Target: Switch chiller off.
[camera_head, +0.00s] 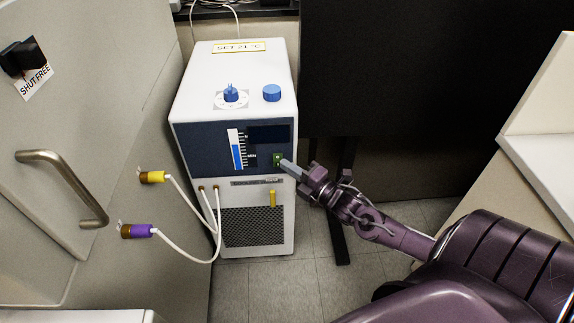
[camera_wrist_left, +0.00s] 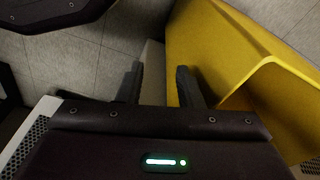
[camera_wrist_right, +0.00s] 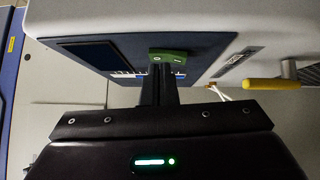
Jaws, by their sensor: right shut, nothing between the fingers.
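The chiller (camera_head: 232,75) is a white box with a dark blue front panel, standing on the floor left of centre in the head view. A small green rocker switch (camera_head: 278,160) sits at the lower right of that panel; it also shows in the right wrist view (camera_wrist_right: 176,54). My right gripper (camera_head: 286,164) is shut and empty, with its fingertips at the switch; I cannot tell whether they touch it. The fingers partly cover the switch. My left gripper (camera_wrist_left: 159,82) shows only in the left wrist view, open, with a yellow object (camera_wrist_left: 230,45) beside its right finger.
The chiller has blue knobs (camera_head: 272,93) on top, a blue level gauge (camera_head: 237,150) and a yellow handle (camera_head: 273,198) in front. White hoses run to yellow (camera_head: 153,177) and purple (camera_head: 138,231) fittings on the left cabinet. A black panel (camera_head: 420,70) stands to the right.

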